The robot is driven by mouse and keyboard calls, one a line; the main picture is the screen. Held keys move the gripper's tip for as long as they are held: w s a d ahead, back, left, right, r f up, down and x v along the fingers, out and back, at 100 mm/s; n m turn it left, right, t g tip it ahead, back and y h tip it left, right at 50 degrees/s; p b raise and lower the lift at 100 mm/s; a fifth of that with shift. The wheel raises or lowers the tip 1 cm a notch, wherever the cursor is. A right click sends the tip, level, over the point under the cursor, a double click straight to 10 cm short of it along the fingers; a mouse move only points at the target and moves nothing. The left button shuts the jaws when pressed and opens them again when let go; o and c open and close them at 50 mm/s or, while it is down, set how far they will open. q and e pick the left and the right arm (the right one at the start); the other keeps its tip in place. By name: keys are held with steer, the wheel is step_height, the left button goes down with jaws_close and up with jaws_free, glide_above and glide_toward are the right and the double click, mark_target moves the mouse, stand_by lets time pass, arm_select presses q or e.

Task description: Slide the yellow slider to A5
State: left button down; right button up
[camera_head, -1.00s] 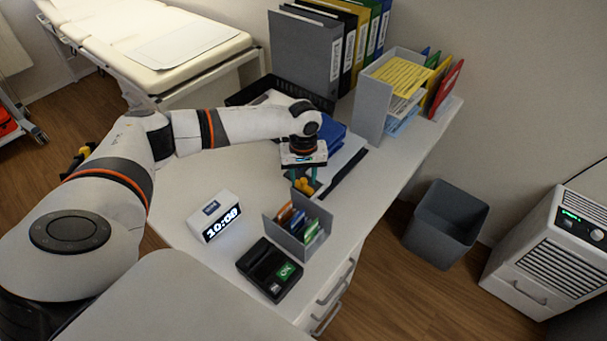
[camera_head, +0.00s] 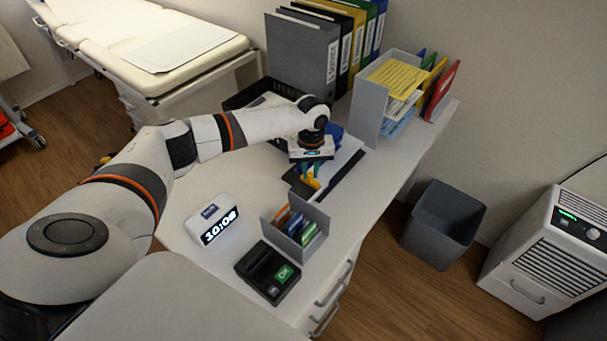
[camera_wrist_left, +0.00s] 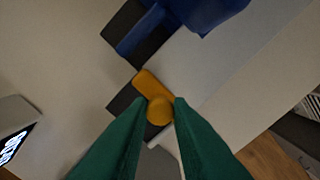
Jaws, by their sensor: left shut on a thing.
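The yellow slider (camera_head: 313,183) is a small orange-yellow piece on a dark-edged flat device (camera_head: 347,176), on the white desk. In the left wrist view the slider (camera_wrist_left: 148,83) shows as a block with a round knob. My left gripper (camera_head: 309,171) points down over it. Its green fingers (camera_wrist_left: 159,108) are shut on the knob. A pale sheet or plate (camera_wrist_left: 218,62) lies beside the slider, with dark parts on the other side. No A5 mark can be read. My right gripper is in neither view.
A blue object (camera_head: 336,132) stands behind the gripper. A grey card holder (camera_head: 318,221), a digital clock (camera_head: 212,218) and a card terminal (camera_head: 268,273) stand in front. A grey file rack (camera_head: 369,107) and binders (camera_head: 301,55) are at the back. A bin (camera_head: 443,222) stands on the floor.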

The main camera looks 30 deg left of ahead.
mark_target(310, 174)
arm_select(q)
steer(key=shift+w, duration=0.2)
steer(key=c, duration=1.3)
jaws_free()
step_height(310, 174, up, 12)
steer(key=shift+r+b, duration=0.1)
steer(key=shift+b, duration=0.65)
steer(key=shift+s, duration=0.15)
